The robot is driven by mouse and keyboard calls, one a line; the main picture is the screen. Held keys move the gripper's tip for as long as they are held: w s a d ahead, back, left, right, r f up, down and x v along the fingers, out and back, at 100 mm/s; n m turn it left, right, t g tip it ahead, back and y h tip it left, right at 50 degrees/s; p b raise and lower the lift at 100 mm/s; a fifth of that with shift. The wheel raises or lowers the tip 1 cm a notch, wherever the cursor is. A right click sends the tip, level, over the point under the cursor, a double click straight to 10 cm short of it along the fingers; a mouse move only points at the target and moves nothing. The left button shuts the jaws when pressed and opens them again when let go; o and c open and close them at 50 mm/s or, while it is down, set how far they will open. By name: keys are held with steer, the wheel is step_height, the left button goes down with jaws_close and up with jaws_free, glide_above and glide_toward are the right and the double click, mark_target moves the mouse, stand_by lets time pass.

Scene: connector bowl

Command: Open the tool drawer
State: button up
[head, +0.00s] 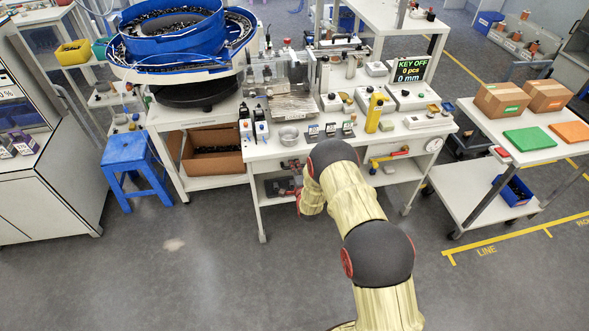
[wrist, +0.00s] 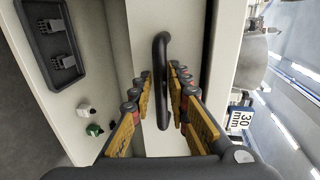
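The drawer's black bar handle (wrist: 162,80) stands out from a plain white front panel (wrist: 185,22) in the wrist view. My gripper (wrist: 160,82) is open, with one yellow-padded finger on each side of the handle. The handle lies between the fingertips, and a small gap shows on both sides. I cannot tell how far the drawer front stands out from the bench. In the head view my arm reaches to the front of the white workbench (head: 330,146) and hides the handle.
A dark tray (wrist: 60,45) with black connectors and small white and green parts (wrist: 93,130) lie left of the panel in the wrist view. A blue stool (head: 133,162) stands left of the bench. A cart (head: 478,190) stands right. The floor in front is clear.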

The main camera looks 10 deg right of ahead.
steer(key=shift+w, duration=0.1)
steer(key=shift+c, duration=0.9)
jaws_close()
steer(key=shift+f, duration=0.1)
